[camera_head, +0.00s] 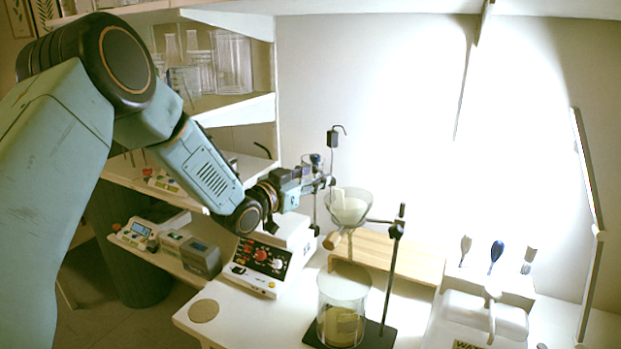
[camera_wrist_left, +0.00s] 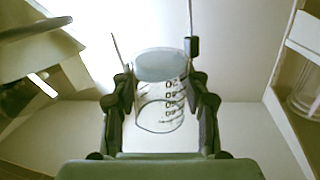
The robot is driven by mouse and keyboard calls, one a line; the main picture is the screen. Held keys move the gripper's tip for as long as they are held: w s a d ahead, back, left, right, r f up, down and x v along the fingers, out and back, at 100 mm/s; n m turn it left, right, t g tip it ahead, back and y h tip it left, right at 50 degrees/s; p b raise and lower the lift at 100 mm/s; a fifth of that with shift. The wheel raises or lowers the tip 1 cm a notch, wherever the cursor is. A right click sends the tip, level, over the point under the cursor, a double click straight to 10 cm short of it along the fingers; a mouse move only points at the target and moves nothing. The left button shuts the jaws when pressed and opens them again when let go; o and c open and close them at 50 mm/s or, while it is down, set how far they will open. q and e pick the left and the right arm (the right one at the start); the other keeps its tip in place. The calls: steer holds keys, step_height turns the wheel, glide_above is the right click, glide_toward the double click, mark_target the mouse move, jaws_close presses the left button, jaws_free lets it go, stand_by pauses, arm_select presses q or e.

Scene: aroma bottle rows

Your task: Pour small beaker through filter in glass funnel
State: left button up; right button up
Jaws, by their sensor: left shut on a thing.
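My left gripper (camera_head: 326,182) is shut on the small beaker, left of the glass funnel and about at rim height. In the left wrist view, the clear small beaker (camera_wrist_left: 158,112), with dark marks, sits between the two fingers (camera_wrist_left: 160,105); a grey-blue disc shows at its top. In the head view the beaker is hard to make out. The glass funnel (camera_head: 365,205) has a white filter (camera_head: 348,210) in it and is held by a stand (camera_head: 398,240). Below it a large glass beaker (camera_head: 343,285) stands on the dark base, with something yellowish inside.
A control box (camera_head: 262,262) with red and black knobs stands left of the stand. A wooden block (camera_head: 410,258) is behind it. Brushes (camera_head: 496,255) stand at the right. Shelves with glassware (camera_head: 200,70) are at the left. A round coaster (camera_head: 204,310) lies at the front left.

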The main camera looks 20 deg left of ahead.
mark_target(314, 168)
arm_select(q)
steer(key=shift+w+d+r+p, duration=0.1)
steer(key=shift+w+r+p, duration=0.2)
steer(key=shift+w, duration=0.05)
steer(key=shift+s+d+r+m, duration=0.2)
steer(key=shift+s+r+m, duration=0.2)
steer(key=shift+m, duration=0.1)
steer(key=shift+d+r+m, duration=0.1)
steer(key=shift+d+m, duration=0.1)
steer(key=shift+m, duration=0.1)
steer(key=shift+w+d+m, duration=0.2)
steer(key=shift+m, duration=0.1)
steer(key=shift+s+d+r+m+p, duration=0.15)
steer(key=shift+s+r+m+p, duration=0.15)
steer(key=shift+r+p, duration=0.2)
steer(key=shift+w+d+r, duration=0.15)
steer(key=shift+d+r, duration=0.05)
steer(key=shift+m, duration=0.3)
steer(key=shift+r+p, duration=0.15)
steer(key=shift+p, duration=0.15)
